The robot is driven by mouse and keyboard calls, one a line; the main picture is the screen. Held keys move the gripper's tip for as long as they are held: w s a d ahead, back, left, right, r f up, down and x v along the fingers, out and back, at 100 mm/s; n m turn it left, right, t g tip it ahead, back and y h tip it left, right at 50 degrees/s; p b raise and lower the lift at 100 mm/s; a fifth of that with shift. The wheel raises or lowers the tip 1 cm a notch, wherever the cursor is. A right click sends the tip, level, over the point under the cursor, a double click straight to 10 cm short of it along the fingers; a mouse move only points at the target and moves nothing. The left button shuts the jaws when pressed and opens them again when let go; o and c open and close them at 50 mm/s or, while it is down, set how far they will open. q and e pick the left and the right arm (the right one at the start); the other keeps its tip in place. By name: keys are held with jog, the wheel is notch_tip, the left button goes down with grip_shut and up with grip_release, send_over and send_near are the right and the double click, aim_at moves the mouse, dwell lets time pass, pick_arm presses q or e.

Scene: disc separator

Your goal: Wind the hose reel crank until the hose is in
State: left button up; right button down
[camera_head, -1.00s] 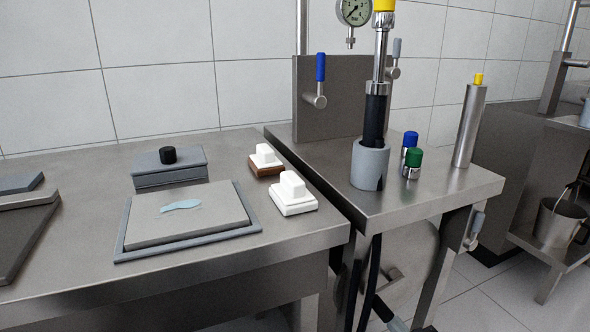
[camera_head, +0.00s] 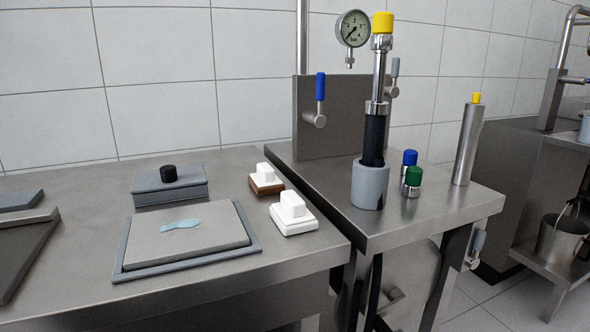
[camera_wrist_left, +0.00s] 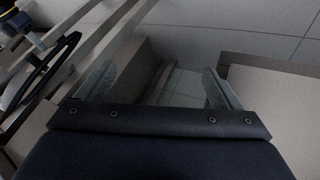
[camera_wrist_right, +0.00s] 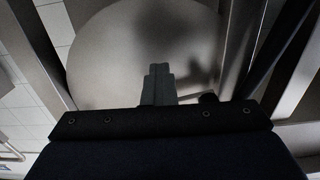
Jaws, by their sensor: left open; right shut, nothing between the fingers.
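A round pale disc, apparently the hose reel (camera_head: 415,270), sits under the right-hand table in the head view, partly hidden by the table and its leg. A short grey bar on its face, perhaps the crank (camera_head: 390,299), shows near the bottom edge. A black hose (camera_head: 375,290) hangs below the table front. Neither gripper shows in the head view. In the left wrist view my left gripper (camera_wrist_left: 160,78) is open and empty. In the right wrist view my right gripper (camera_wrist_right: 158,72) is shut and empty in front of a large round disc (camera_wrist_right: 115,45); contact cannot be told.
The right table (camera_head: 420,225) carries a grey holder (camera_head: 369,186) with an upright spray wand, blue- and green-capped pieces and a steel cylinder (camera_head: 467,145). The left table (camera_head: 80,235) holds a tray and white blocks. A bucket (camera_head: 562,237) stands on a low shelf at right.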

jog(key=d+f, duration=0.1)
jog(key=f, duration=0.1)
jog(key=w+d+f, duration=0.1)
jog(key=d+f, duration=0.1)
jog(key=shift+w+d+f, duration=0.15)
jog(key=shift+w+f, duration=0.05)
jog(key=shift+f, duration=0.15)
dwell(0.4)
jog(key=shift+f, duration=0.15)
jog(key=shift+w+d+f, duration=0.15)
jog(key=shift+d+f, duration=0.15)
jog(key=shift+f, duration=0.35)
jog(key=shift+w+d+f, duration=0.1)
jog(key=shift+d+f, duration=0.2)
jog(key=shift+f, duration=0.3)
jog(key=shift+w+d+f, duration=0.2)
jog(key=shift+d+f, duration=0.35)
jog(key=shift+w+d+f, duration=0.2)
jog(key=shift+d+f, duration=0.3)
jog(key=shift+f, duration=0.1)
